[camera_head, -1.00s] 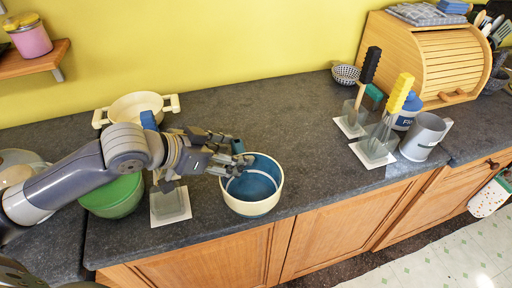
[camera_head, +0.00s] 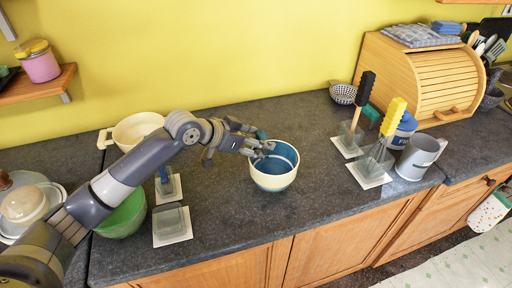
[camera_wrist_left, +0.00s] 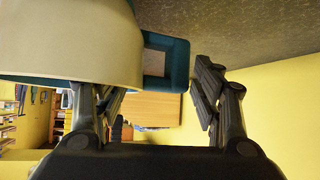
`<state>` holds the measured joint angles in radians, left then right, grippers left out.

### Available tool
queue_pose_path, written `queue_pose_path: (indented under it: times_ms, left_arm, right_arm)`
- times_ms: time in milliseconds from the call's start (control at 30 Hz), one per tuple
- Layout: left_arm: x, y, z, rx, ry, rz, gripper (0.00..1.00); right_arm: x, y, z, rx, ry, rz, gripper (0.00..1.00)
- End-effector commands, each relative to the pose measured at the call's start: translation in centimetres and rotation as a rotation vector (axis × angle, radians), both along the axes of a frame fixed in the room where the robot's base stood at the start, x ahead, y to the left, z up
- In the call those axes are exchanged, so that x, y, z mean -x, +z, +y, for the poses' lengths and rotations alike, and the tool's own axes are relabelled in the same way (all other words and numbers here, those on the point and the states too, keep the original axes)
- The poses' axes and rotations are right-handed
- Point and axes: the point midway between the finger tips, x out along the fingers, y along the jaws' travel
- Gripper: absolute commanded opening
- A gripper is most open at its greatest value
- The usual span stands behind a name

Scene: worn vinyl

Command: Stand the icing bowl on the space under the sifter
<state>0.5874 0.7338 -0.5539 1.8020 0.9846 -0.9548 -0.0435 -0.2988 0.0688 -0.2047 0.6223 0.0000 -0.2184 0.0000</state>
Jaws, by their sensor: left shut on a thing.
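The icing bowl (camera_head: 272,181), cream outside and blue inside, is upright near the middle of the counter. My left gripper (camera_head: 262,148) is at its back left rim, shut on its teal loop handle. The left wrist view shows the cream bowl wall (camera_wrist_left: 75,45) and the teal loop (camera_wrist_left: 178,62) between my fingers. I cannot tell whether the bowl's base touches the counter. A grey mug-shaped vessel with a handle, apparently the sifter (camera_head: 417,160), stands at the right, apart from the bowl. The space under it is hidden. My right gripper is out of view.
Holders with a yellow-handled whisk (camera_head: 393,115) and a black-handled tool (camera_head: 362,100) stand right of the bowl. An empty-looking clear holder (camera_head: 172,225), a green bowl (camera_head: 122,215) and a cream pot (camera_head: 135,127) are left. The counter (camera_head: 325,190) between bowl and whisk is clear.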

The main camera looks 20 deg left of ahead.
Motion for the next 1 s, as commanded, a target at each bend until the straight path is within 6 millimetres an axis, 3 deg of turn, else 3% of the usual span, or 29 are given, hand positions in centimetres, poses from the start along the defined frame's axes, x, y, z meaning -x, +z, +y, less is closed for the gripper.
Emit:
queue_pose_path:
  times_ms: [167, 467, 800, 833, 933, 1000]
  left_arm:
    - [-0.5, 0.0, -0.1, 0.005, 0.001, -0.004, 0.0]
    - [-0.5, -3.1, -0.1, 0.006, 0.002, -0.003, 0.0]
    - [-0.5, -3.5, 0.0, 0.004, 0.001, -0.005, 0.0]
    - [-0.4, -3.9, 0.0, 0.0, 0.001, 0.001, 0.62]
    - [-0.4, -3.8, 0.0, -0.001, 0.001, 0.0, 0.82]
    - [-0.4, -3.8, 0.0, -0.001, 0.001, 0.0, 0.82]
  right_arm:
    - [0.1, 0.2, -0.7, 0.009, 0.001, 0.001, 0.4]
    - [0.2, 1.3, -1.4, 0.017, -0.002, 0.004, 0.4]
    - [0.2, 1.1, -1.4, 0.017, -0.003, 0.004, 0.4]
    - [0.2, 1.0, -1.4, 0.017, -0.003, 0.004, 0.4]
    - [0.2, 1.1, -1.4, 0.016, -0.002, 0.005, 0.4]
    - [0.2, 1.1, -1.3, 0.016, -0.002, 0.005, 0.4]
